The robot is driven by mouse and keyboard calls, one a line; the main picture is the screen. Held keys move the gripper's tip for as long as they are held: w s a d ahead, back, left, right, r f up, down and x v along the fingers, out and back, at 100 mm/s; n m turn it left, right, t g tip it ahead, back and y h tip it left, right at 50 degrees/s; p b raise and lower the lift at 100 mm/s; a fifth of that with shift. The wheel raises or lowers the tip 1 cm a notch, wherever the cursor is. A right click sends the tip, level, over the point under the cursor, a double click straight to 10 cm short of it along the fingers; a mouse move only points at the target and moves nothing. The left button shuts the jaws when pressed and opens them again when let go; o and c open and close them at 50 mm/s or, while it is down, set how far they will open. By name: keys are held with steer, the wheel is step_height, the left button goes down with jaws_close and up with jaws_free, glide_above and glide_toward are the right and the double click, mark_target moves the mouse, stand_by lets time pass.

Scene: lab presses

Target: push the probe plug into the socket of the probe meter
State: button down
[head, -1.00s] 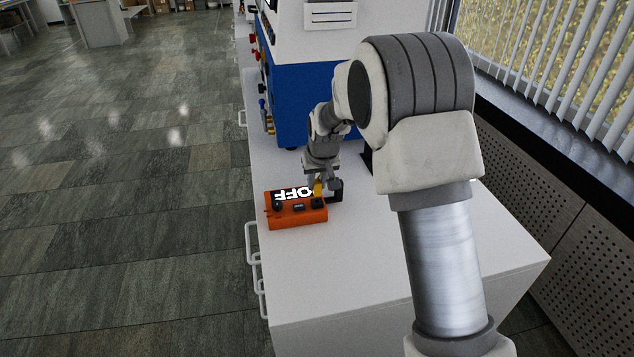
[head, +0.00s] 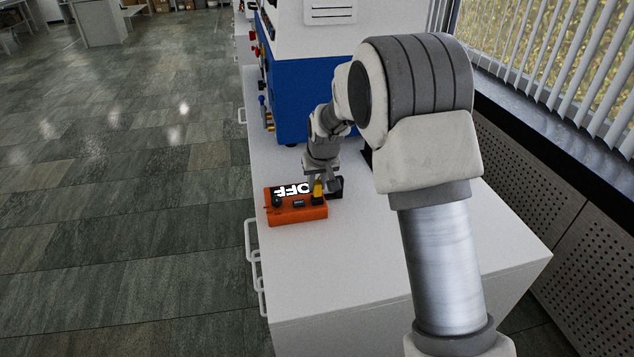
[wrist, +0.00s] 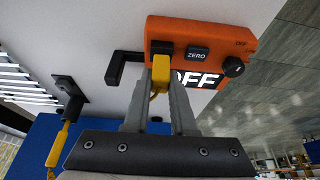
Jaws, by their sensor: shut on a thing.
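The orange probe meter (head: 297,215) lies on the white bench, its display reading OFF. It also shows in the wrist view (wrist: 205,35), with a ZERO button and a round knob. My gripper (wrist: 160,78) is shut on the yellow probe plug (wrist: 161,66), which also shows in the head view (head: 318,187). The plug's front end is at the dark socket (wrist: 161,48) on the meter. I cannot tell how deep it sits, as the plug and fingers hide the opening. My gripper in the head view (head: 321,180) is at the meter's right end.
A black angled bracket (wrist: 118,66) stands beside the meter. A black holder (wrist: 70,98) with a yellow probe (wrist: 58,143) and cable is farther off. A blue and white press (head: 300,100) stands behind. The bench front (head: 400,265) is clear.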

steer(key=shift+f, duration=0.25)
steer(key=c, duration=0.7)
jaws_free()
steer(key=shift+o, duration=0.2)
steer(key=shift+r, duration=0.1)
steer(key=p+v, duration=0.2)
steer(key=v, duration=1.5)
steer(key=shift+s+r, duration=0.1)
steer(key=shift+r, duration=0.1)
